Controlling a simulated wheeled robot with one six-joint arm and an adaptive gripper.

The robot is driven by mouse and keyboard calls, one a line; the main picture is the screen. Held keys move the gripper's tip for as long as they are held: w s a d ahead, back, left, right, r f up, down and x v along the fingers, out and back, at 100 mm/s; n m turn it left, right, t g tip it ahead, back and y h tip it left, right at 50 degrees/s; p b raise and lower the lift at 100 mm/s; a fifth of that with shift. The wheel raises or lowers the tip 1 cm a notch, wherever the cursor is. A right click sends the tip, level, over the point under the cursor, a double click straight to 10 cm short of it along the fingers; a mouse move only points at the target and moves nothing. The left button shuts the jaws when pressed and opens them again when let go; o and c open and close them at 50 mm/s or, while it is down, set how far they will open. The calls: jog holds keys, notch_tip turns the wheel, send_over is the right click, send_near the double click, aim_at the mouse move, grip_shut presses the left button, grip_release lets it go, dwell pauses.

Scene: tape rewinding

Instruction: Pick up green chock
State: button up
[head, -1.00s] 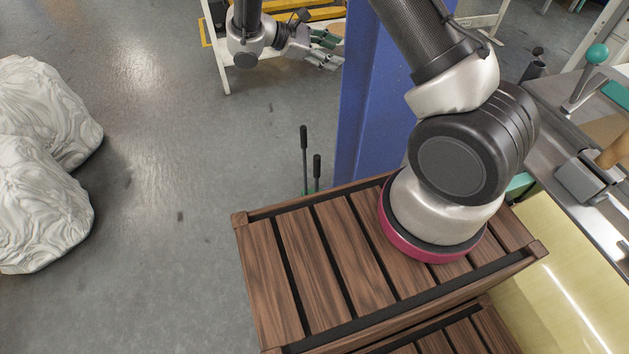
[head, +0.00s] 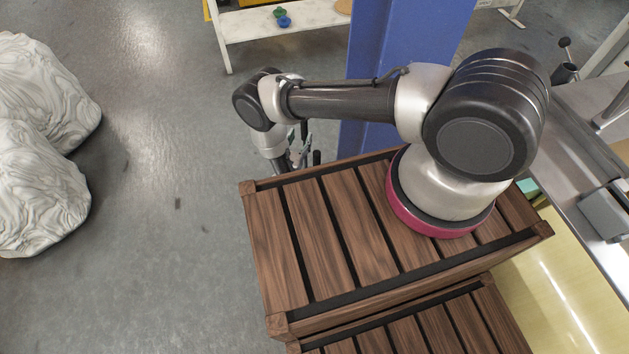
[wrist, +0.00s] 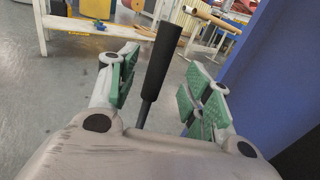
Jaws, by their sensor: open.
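My gripper (wrist: 160,78) is open, with green pads on both fingers. A black upright handle (wrist: 163,58) on a thin dark rod stands between the fingers in the wrist view, apart from both pads. In the head view my gripper (head: 296,160) hangs just past the crate's far left corner, beside a black handle (head: 317,157). A green chock body is not clearly visible at the foot of the handles; the crate, arm and gripper hide that spot.
The slatted wooden crate (head: 290,240) is under my arm's base. A blue pillar (head: 371,60) stands close to the right of my gripper. A white table (head: 290,30) beyond holds small green and blue items.

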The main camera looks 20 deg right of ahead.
aim_at(303, 132)
jog(key=x, duration=0.6)
jog(key=shift+f, duration=0.25)
grip_shut()
